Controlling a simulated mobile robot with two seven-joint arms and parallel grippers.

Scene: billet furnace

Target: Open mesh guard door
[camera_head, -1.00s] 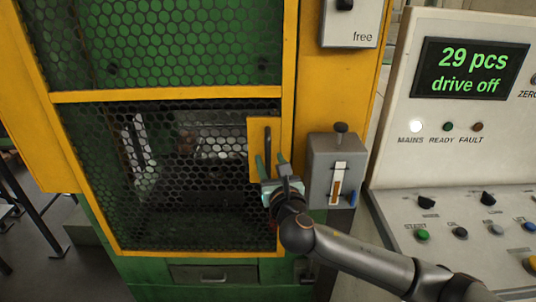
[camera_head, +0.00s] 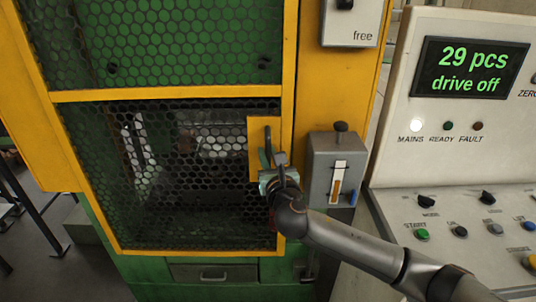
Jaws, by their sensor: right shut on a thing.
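The mesh guard door (camera_head: 185,97) has a yellow frame and black hexagonal mesh. It stands shut, flush in the machine front. Its dark upright handle (camera_head: 267,143) sits on a yellow plate at the door's right edge. My right gripper (camera_head: 271,162) is at the handle, with its fingers closed around the lower part of it. The fingers and my wrist hide the handle's lower end. My left gripper is not in view.
A grey box with a black knob and a slot (camera_head: 333,170) is just right of the handle. A control console (camera_head: 460,130) stands at the right, its display reading "29 pcs drive off". A drawer (camera_head: 213,272) is below the door.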

